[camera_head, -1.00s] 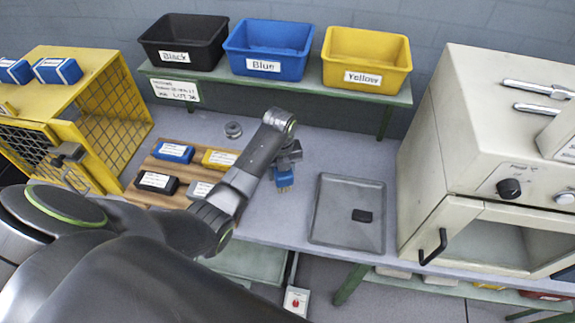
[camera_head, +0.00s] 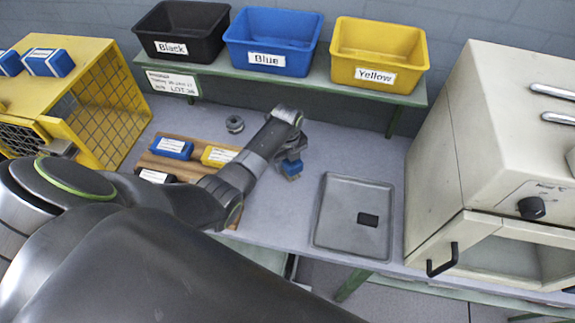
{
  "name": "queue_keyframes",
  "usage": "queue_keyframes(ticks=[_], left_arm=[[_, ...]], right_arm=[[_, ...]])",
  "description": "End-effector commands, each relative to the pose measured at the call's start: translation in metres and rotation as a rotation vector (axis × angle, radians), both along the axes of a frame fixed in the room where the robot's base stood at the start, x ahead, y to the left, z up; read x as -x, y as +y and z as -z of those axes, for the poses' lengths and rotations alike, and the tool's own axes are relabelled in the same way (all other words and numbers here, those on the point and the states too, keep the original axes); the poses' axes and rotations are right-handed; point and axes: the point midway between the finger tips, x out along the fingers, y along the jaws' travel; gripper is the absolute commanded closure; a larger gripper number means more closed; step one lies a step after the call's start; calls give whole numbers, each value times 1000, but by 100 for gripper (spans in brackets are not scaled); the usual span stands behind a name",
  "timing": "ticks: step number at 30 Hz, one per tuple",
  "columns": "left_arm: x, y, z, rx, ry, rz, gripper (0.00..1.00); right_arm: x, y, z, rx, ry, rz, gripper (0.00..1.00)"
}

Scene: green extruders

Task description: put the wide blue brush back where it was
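My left gripper (camera_head: 289,157) hangs over the bench between the wooden board and the grey tray. It appears shut on a small blue brush (camera_head: 292,168), which points downward with a pale lower end. The fingers are mostly hidden by the wrist, and the brush's width is hard to judge. Another blue block-shaped item (camera_head: 171,147) with a white label lies on the wooden board (camera_head: 185,167), left of the gripper. My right gripper is not in view.
A yellow item (camera_head: 218,156) and a black item (camera_head: 156,176) also lie on the board. A metal tray (camera_head: 340,236) holds a small black block (camera_head: 368,219). Black, blue and yellow bins stand on the shelf (camera_head: 300,83). A grey ring (camera_head: 235,124) lies behind the board. A cream oven (camera_head: 470,150) stands right.

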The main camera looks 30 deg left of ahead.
Motion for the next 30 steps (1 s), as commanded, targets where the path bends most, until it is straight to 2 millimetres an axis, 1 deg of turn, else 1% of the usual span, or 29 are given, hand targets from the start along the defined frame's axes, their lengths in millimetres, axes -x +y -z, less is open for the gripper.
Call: queue_keyframes(ticks=[3, 6, 13, 19, 20, 24, 30], left_arm=[[0, 0, 15, 0, 4, 0, 76], [0, 0, 23, 0, 1, 1, 76], [0, 0, 26, 0, 0, 2, 76], [0, 0, 30, 1, 1, 2, 76], [0, 0, 29, 0, 1, 1, 52], [0, 0, 28, 0, 1, 1, 34], [0, 0, 28, 1, 1, 1, 33]], right_arm=[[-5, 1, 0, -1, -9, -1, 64], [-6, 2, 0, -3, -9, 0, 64], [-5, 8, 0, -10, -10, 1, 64], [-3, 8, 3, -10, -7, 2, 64], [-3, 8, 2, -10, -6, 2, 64], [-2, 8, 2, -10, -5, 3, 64], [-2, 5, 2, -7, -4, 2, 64]])
